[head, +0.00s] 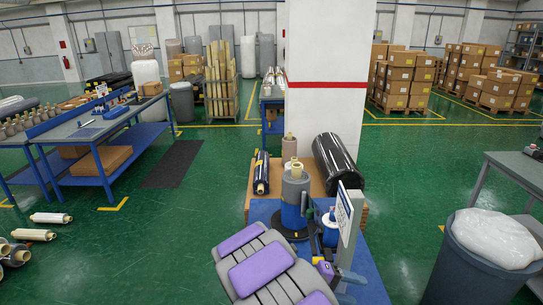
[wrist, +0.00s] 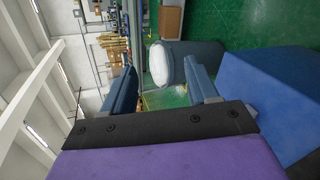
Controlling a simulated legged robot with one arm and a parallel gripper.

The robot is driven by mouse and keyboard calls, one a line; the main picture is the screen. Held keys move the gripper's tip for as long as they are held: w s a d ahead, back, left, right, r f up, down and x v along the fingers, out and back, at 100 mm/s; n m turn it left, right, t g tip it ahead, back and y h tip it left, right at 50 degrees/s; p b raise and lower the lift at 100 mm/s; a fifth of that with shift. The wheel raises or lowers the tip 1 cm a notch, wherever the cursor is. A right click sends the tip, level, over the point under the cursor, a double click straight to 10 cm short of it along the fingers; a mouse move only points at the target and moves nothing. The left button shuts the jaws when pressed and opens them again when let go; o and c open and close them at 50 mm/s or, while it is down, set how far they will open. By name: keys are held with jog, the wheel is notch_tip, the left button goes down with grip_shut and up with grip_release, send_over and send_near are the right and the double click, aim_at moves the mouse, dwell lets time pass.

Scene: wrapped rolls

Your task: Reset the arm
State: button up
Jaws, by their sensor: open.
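My gripper (wrist: 160,68) shows in the wrist view as two blue fingers set wide apart on a dark bar. Nothing shows between the fingertips except the background. The wrist view is turned on its side, and a dark bin with a white bag lies in the distance beyond the fingers.
A blue platform (head: 376,288) carries a grey-and-blue cylinder (head: 294,204) near me. A dark bin (head: 462,268) stands right; a blue-legged workbench (head: 75,128) stands left.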

jog(key=s+d+r+m+g+y+b, duration=0.1)
jog(key=s+r+m+g+y, duration=0.2)
jog(key=s, duration=0.6)
jog(key=s+d+r+g+y, duration=0.15)
jog(key=s+y, duration=0.25)
jog(key=s, duration=0.6)
jog(key=s+a+t+y+b, duration=0.1)
jog(key=s+a+t+y, duration=0.2)
jog(key=s+a+y, duration=0.3)
jog(key=s+a+r, duration=0.1)
jog(key=s+a, duration=0.2)
jog(key=s, duration=0.3)
jog(key=shift+a+n+y, duration=0.25)
jog(key=shift+n+y, duration=0.05)
jog(key=shift+y, duration=0.1)
jog(key=shift+a, duration=0.2)
jog(key=shift+c, duration=0.3)
